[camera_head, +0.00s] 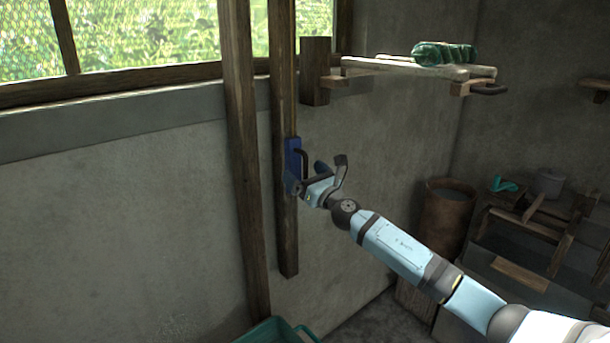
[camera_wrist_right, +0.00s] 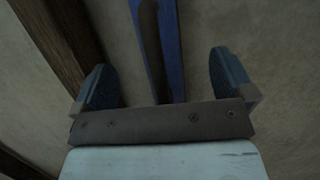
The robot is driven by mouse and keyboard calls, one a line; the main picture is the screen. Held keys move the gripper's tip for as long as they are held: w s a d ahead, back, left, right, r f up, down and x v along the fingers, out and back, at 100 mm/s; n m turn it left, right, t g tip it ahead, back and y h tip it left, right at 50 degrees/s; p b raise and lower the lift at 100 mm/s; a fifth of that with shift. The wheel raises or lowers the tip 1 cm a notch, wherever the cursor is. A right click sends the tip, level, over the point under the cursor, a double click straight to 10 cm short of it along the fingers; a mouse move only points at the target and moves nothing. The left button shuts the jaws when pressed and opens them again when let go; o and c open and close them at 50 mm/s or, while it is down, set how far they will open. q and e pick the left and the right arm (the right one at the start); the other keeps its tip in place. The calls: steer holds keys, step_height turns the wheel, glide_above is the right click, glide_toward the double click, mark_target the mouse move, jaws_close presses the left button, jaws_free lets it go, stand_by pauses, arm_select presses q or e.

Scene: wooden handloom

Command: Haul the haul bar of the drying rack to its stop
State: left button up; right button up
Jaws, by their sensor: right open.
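The haul bar appears as a dark upright handle (camera_head: 305,162) on a blue block (camera_head: 292,157), mounted on a vertical wooden post by the wall. My right gripper (camera_head: 307,176) is open at the lower part of the handle. In the right wrist view, the dark handle (camera_wrist_right: 151,40) and the blue block (camera_wrist_right: 173,45) behind it lie between the two spread blue fingers, with gaps on both sides. The drying rack's wooden arms (camera_head: 375,65) stick out higher up, with a green bundle (camera_head: 440,54) on them. My left gripper is not in view.
A second wooden post (camera_head: 245,150) stands left of the rail. A teal crate (camera_head: 272,331) is on the floor below. A rusty barrel (camera_head: 444,222) and a wooden frame (camera_head: 530,222) stand at the right. The wall at the left is bare.

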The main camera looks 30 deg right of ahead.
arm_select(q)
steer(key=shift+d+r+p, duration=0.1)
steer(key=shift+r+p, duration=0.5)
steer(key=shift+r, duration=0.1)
arm_select(e)
steer(key=s+d, duration=0.1)
steer(key=s, duration=0.6)
